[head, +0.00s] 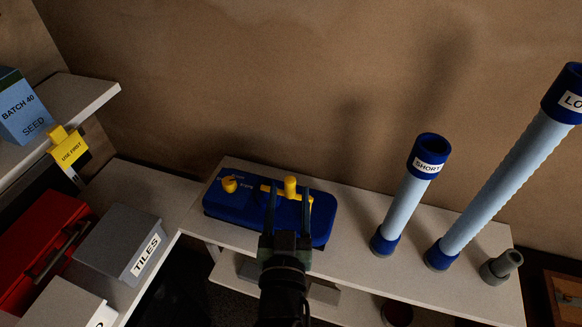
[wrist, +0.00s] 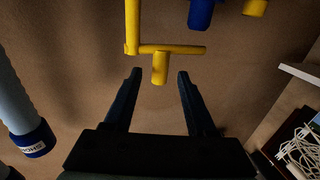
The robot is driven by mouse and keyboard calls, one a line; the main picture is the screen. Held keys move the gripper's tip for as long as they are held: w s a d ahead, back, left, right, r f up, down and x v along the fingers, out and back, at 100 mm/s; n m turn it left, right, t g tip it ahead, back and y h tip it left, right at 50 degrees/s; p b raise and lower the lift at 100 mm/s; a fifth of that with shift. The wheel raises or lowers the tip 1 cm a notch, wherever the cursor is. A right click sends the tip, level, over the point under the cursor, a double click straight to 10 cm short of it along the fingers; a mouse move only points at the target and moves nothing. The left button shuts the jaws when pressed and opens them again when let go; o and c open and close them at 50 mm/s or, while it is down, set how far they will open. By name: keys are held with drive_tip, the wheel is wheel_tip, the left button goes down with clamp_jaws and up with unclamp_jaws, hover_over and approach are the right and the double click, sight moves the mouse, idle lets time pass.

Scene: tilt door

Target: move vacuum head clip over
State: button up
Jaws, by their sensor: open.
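A blue vacuum head (head: 235,208) lies on the pale shelf, with a round yellow knob (head: 229,184) on its left and a yellow clip with an upright peg (head: 290,186) right of centre. In the wrist view, the yellow clip (wrist: 172,49) shows as a long bar, a crossbar and a short peg. My gripper (head: 288,193) is over the vacuum head, with its fingers apart on either side of the peg. In the wrist view, my gripper (wrist: 160,74) is open and the peg is between or just beyond the fingertips. Contact cannot be told.
Right of the vacuum head stand a short blue tube (head: 405,200), a long blue tube (head: 505,180) and a grey fitting (head: 501,267). At left are a grey TILES box (head: 118,240), a red case (head: 40,245) and a yellow USE FIRST tag (head: 68,150). A brown wall (head: 280,90) is behind.

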drive_tip(key=w, duration=0.6)
drive_tip(key=shift+w+d, duration=0.15)
drive_tip(key=shift+w, duration=0.15)
clamp_jaws()
idle(1.2)
